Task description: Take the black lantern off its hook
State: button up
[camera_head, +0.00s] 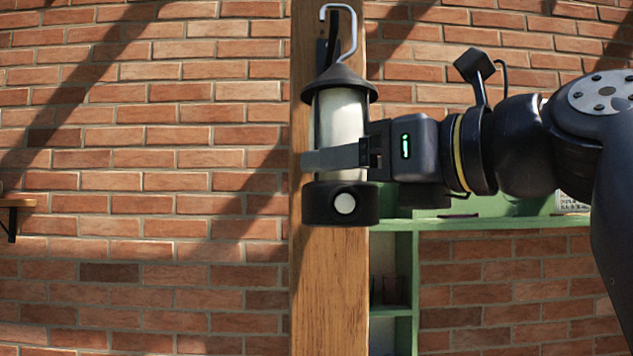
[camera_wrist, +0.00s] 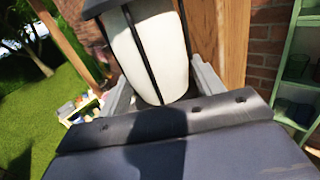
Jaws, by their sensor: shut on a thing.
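The black lantern (camera_head: 341,120) has a dark cone cap, a pale glass body and a black base with a round white button. It is upright in front of a wooden post (camera_head: 330,290). A grey wire hook (camera_head: 353,40) rises from its cap. A dark bracket (camera_head: 321,52) is on the post behind the wire; I cannot tell whether they touch. My gripper (camera_head: 318,160) is shut around the glass body from the right, just above the base. In the wrist view, the lantern (camera_wrist: 160,50) stands between both grey fingers and its top is cut off.
A green shelf unit (camera_head: 403,270) stands right of the post, behind my arm. A brick wall (camera_head: 150,160) fills the background. A small wooden shelf (camera_head: 18,203) is at the far left. The space left of the lantern is clear.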

jog(key=shift+v, duration=0.9)
jog(key=b+v, duration=0.1)
jog(key=v, duration=1.4)
jog(key=shift+s, duration=0.2)
jog(key=shift+d, duration=0.1)
jog(key=shift+r, duration=0.1)
jog(key=shift+s+d+r+p, duration=0.1)
jog(key=shift+d+r+p, duration=0.25)
jog(key=shift+d, duration=0.55)
jog(key=shift+w+d+r+p, duration=0.15)
jog(key=shift+d+r, duration=0.3)
jog(key=shift+d, duration=0.5)
jog(key=shift+s+d+r+p, duration=0.15)
jog(key=shift+d+r+p, duration=0.2)
jog(key=shift+d, duration=0.55)
